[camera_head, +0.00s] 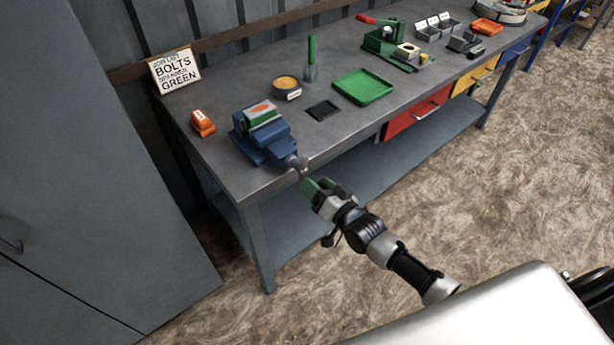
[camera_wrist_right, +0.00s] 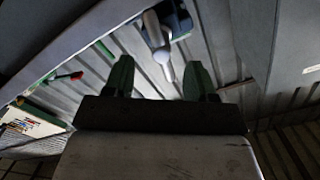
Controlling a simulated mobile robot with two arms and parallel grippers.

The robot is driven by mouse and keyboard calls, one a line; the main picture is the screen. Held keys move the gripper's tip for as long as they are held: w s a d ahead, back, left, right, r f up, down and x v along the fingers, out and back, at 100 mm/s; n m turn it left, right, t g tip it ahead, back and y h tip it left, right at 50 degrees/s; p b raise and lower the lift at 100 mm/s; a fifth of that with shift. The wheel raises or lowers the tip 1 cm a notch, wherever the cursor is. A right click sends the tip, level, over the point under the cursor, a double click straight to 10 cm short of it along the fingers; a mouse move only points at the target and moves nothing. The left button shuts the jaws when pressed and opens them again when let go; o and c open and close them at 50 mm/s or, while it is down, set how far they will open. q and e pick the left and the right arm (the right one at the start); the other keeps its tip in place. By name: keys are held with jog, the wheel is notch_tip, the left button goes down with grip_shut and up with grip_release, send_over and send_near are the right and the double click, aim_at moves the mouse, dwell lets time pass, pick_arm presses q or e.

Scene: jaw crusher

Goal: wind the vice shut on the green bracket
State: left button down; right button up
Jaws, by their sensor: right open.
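The blue vice (camera_head: 262,147) sits at the near left corner of the bench. The green bracket (camera_head: 263,119), with a pale top and an orange-red patch, sits at the top of the vice, at its jaws; I cannot tell if the jaws touch it. The vice's grey handle (camera_head: 298,163) sticks out past the bench's front edge. My right gripper (camera_head: 311,184), with green fingers, is open just in front of the handle. In the right wrist view the handle (camera_wrist_right: 158,43) shows beyond and between the open fingers (camera_wrist_right: 160,78), apparently ungripped. My left gripper is not in view.
On the grey bench (camera_head: 230,183) are an orange block (camera_head: 203,123), a black pad (camera_head: 323,110), a green tray (camera_head: 363,86), and a round tin (camera_head: 287,88). A sign (camera_head: 175,71) leans at the back left. A grey cabinet (camera_head: 90,150) stands at left. Floor in front is clear.

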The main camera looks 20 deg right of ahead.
jog(key=v, duration=0.5)
jog(key=shift+s+d, duration=0.15)
jog(key=shift+s, duration=0.2)
dwell(0.5)
jog(key=s+d+f+n+g+h, duration=0.15)
jog(key=s+f+g, duration=0.4)
jog(key=f, duration=0.85)
jog(key=s+d+f+n+g+h, duration=0.1)
jog(key=s+d+f+g+h, duration=0.2)
jog(key=s+f, duration=0.8)
jog(key=s+a+f+n+g+h, duration=0.1)
jog(key=s+f+g, duration=0.2)
jog(key=s+f, duration=0.5)
jog(key=s+a+f+n+g, duration=0.1)
jog(key=s+f+g, duration=0.3)
jog(key=s+f, duration=0.4)
jog(key=s, duration=0.7)
jog(key=shift+s+f+h, duration=0.25)
jog(key=shift+s+h, duration=0.1)
jog(key=shift+a+n+g, duration=0.1)
jog(key=shift+n+g, duration=0.15)
